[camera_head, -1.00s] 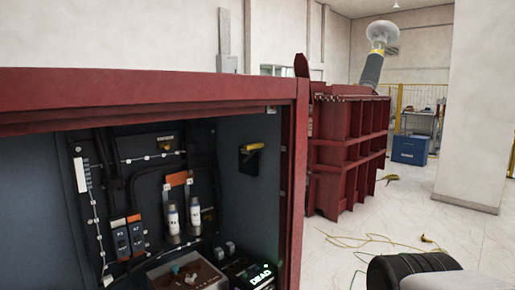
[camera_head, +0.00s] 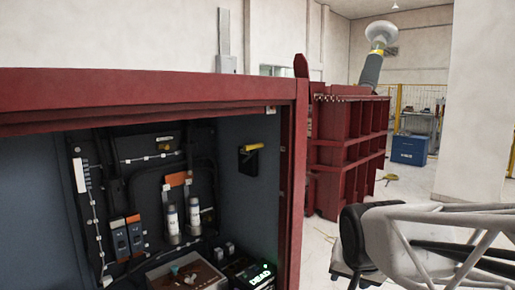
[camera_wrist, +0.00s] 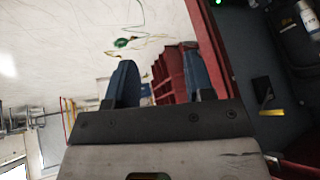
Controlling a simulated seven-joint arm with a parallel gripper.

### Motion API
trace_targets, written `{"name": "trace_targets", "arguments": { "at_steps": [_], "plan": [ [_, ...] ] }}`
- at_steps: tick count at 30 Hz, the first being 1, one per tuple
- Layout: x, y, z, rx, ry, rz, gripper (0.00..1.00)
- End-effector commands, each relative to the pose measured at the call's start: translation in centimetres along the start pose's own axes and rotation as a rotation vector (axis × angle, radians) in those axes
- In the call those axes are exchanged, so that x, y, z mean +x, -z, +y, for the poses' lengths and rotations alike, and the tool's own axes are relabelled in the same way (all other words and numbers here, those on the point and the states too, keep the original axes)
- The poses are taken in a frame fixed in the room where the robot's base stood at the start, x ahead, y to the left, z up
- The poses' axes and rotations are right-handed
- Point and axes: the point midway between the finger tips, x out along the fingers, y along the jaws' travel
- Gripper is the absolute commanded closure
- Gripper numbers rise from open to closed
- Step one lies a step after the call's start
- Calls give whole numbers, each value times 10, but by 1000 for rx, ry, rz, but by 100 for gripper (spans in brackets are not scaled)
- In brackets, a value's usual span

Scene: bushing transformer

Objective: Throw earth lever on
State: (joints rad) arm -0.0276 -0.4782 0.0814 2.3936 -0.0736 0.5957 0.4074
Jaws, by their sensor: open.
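A yellow-handled lever (camera_head: 252,148) sits on a black plate on the inner right wall of the open red cabinet (camera_head: 200,88); I take it as the earth lever. Its handle points right and slightly up in the head view. In the wrist view the lever (camera_wrist: 271,112) shows at the right, beyond the cabinet's red edge. My gripper (camera_wrist: 160,78) is open, with its two blue-grey fingers apart and nothing between them. It is outside the cabinet, apart from the lever. In the head view my arm is at the lower right, and the fingers cannot be made out.
The cabinet's red right post (camera_head: 294,190) stands between my arm and the lever. Inside are fuse-like cylinders (camera_head: 170,221), breakers (camera_head: 119,238) and a box with a green lit "DEAD" display (camera_head: 258,277). A large red transformer (camera_head: 345,150) stands behind. Loose wires (camera_wrist: 140,40) lie on the floor.

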Motion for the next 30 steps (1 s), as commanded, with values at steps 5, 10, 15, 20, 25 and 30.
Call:
{"name": "trace_targets", "arguments": {
  "at_steps": [5,10,15,20,25,30],
  "plan": [
    [16,62,-32,136,66,128,52],
    [30,118,-65,266,156,239,52],
    [42,169,-100,393,271,332,52],
    [54,214,-134,508,398,399,52],
    [66,256,-172,623,553,446,52],
    [79,294,-210,732,722,466,52]
  ]
}}
